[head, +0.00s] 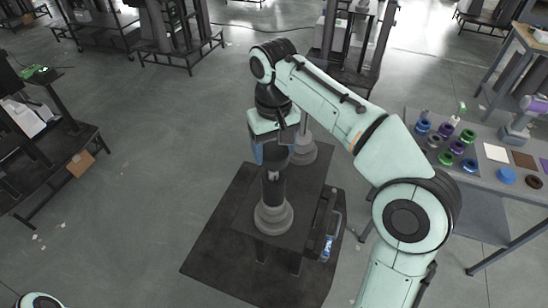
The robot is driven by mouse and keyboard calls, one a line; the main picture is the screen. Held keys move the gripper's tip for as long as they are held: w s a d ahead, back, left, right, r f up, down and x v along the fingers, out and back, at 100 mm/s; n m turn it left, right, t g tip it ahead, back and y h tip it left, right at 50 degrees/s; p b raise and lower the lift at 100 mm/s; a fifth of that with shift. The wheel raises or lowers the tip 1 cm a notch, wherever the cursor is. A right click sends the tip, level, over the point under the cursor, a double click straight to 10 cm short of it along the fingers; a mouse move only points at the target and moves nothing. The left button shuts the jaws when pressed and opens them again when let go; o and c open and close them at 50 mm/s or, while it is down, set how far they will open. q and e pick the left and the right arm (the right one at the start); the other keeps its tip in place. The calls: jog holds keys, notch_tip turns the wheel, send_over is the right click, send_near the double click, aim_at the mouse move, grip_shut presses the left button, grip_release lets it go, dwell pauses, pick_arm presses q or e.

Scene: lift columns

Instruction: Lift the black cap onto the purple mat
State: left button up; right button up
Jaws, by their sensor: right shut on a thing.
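My right gripper (273,168) is at the centre, pointing down over a dark upright column with a round grey foot (273,217). It is shut on a dark part at the column's top; the fingers and that part blend together, so I cannot tell its exact shape. A dark round piece (533,182) that may be the black cap lies at the right on the grey table (483,181). A bluish-purple patch (544,164) at the right edge may be the purple mat, mostly cut off. My left gripper is out of view.
The table also holds several coloured ring-like pieces (446,157), a white mat (496,152), a brown mat (523,159) and a blue disc (506,175). A pale column (304,150) stands behind the dark one. Dark racks stand at the left and back. Open floor lies left of centre.

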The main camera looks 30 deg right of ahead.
aim_at(272, 149)
jog(key=r, duration=0.3)
jog(key=shift+w+r, duration=0.25)
jog(key=shift+r, duration=0.1)
jog(key=shift+s+r, duration=0.25)
jog(key=shift+r, duration=0.05)
jog(key=shift+w+r, duration=0.1)
jog(key=shift+r, duration=0.3)
dwell(0.5)
